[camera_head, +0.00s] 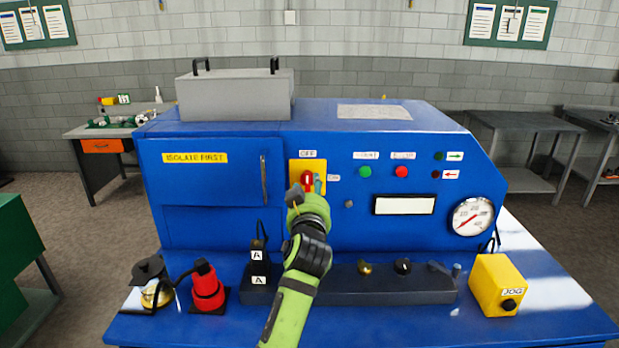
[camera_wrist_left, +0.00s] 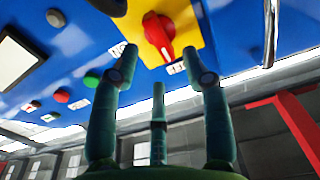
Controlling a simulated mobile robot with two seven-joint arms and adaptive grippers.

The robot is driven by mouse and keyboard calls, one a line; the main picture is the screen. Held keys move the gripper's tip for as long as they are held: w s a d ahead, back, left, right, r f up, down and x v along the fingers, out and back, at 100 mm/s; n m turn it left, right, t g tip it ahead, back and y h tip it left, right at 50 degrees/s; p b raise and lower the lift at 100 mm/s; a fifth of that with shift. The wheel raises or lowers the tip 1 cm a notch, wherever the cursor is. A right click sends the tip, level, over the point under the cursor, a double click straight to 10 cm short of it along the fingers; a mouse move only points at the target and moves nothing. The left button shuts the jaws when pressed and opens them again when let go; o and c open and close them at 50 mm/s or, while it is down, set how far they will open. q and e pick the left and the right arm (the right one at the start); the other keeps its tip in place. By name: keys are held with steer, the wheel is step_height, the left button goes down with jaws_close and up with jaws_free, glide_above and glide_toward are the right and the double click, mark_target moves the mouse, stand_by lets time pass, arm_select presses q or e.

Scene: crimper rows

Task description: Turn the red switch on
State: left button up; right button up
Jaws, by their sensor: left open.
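The red switch (camera_head: 307,179) is a rotary knob on a yellow plate (camera_head: 319,166) on the blue panel, with an OFF label (camera_head: 307,154) above and a small label at its right. In the left wrist view the switch (camera_wrist_left: 158,33) shows a white mark; its handle points to the label (camera_wrist_left: 176,68) at the plate's edge, which matches the OFF side. My left gripper (camera_head: 306,188) is just in front of the switch and partly hides it. In the wrist view its fingers (camera_wrist_left: 157,58) are spread and empty, apart from the knob. My right gripper is not in view.
Green (camera_head: 365,171) and red (camera_head: 401,171) buttons and a gauge (camera_head: 473,216) are right of the switch. A door handle (camera_head: 264,180) is at its left. On the ledge below stand a red device (camera_head: 207,287), a black box (camera_head: 258,283) and a yellow jog box (camera_head: 497,285).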

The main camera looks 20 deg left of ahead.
mark_target(309, 183)
arm_select(q)
steer(key=x, duration=0.2)
steer(key=shift+w+a+p, duration=0.15)
steer(key=shift+w+p, duration=0.15)
steer(key=shift+p, duration=0.05)
steer(key=shift+x, duration=0.85)
steer(key=shift+f, duration=0.15)
jaws_close()
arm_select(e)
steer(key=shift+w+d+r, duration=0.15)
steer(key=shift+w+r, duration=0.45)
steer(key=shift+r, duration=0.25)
